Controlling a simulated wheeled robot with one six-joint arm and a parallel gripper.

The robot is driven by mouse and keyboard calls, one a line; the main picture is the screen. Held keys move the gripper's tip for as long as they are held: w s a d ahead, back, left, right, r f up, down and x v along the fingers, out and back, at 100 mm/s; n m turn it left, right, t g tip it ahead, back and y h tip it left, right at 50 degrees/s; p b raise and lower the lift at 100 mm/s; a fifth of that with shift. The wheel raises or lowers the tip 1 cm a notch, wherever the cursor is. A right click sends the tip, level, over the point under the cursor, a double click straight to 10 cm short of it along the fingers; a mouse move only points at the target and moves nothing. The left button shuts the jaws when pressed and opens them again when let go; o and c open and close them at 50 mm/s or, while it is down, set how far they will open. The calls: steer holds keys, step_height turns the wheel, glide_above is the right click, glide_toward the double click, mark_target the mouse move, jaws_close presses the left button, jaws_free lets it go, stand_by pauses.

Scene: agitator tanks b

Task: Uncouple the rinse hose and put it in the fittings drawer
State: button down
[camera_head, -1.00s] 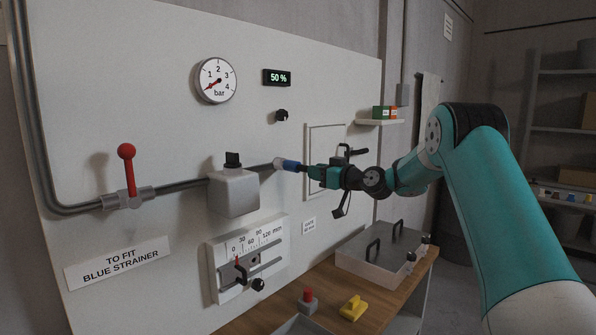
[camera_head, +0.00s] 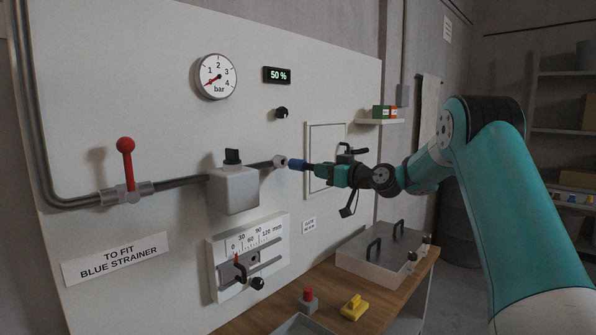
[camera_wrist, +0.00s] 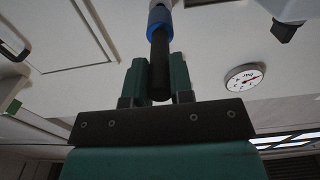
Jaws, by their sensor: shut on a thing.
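The rinse hose's blue collar (camera_head: 296,164) and short black body are at the right end of the wall pipe, in front of the panel. My gripper (camera_head: 322,172) is shut on the black body, to the right of the collar. The wrist view shows the black hose body (camera_wrist: 160,60) between my two green fingers (camera_wrist: 158,85), with the blue collar and a grey end beyond. The pale pipe fitting (camera_head: 280,161) lies just left of the collar; I cannot tell whether they still touch. No drawer is clearly labelled as the fittings drawer.
A pale box with black handles (camera_head: 385,252) stands on the wooden bench (camera_head: 345,300). A yellow-handled piece (camera_head: 354,307) and a red-topped piece (camera_head: 308,300) are on the bench. A red-handled valve (camera_head: 127,170) and a grey box (camera_head: 234,190) are on the pipe. A framed panel (camera_head: 322,135) is behind my gripper.

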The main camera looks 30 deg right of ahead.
mark_target(306, 166)
steer(key=shift+s+d, duration=0.15)
steer(key=shift+s, duration=0.3)
steer(key=p+x, duration=0.3)
steer(key=shift+r, duration=0.2)
steer(key=shift+w+f, duration=0.15)
steer(key=shift+w, duration=0.2)
steer(key=shift+f, duration=0.1)
